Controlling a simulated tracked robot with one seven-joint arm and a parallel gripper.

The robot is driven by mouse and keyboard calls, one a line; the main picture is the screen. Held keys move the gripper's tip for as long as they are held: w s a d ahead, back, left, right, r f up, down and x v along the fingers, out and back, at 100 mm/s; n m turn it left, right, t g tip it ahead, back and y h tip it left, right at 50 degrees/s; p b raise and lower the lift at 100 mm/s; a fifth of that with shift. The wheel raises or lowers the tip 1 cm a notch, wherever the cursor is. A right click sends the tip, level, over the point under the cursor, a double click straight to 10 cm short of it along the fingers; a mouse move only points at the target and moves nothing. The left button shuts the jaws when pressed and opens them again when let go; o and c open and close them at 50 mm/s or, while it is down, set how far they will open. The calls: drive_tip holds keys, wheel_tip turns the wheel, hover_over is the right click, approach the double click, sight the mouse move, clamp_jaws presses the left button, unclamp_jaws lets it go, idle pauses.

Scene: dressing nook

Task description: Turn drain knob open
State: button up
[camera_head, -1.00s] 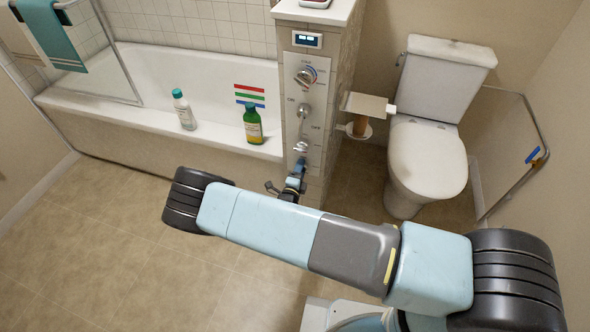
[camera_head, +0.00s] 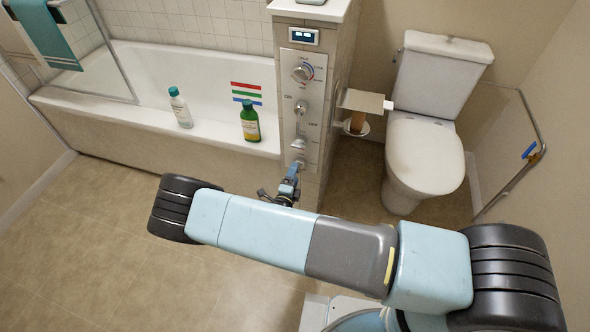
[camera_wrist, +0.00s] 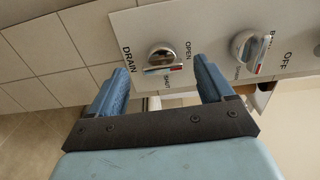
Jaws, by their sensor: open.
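The drain knob (camera_wrist: 161,57) is a round silver knob on the light grey panel, between printed words DRAIN, OPEN and SHUT in the wrist view. A coloured strip shows on its edge on the side of SHUT. In the head view the knob (camera_head: 299,163) is the lowest on the panel, small and partly hidden. My gripper (camera_wrist: 161,84) is open, its two blue fingers apart with nothing between them. The knob appears just beyond the gap between the fingertips. In the head view my gripper (camera_head: 291,178) is just in front of the panel's lower end.
Another knob (camera_wrist: 245,46) sits beside the drain knob on the panel. A white bottle (camera_head: 180,108) and a green bottle (camera_head: 250,122) stand on the bathtub (camera_head: 140,115) rim. A toilet (camera_head: 425,150) stands right of the tiled pillar. Floor to the left is clear.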

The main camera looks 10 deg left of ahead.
drive_tip(key=s, duration=0.9)
drive_tip(key=shift+s+a, duration=0.15)
drive_tip(key=shift+a, duration=0.3)
drive_tip(key=shift+r, duration=0.1)
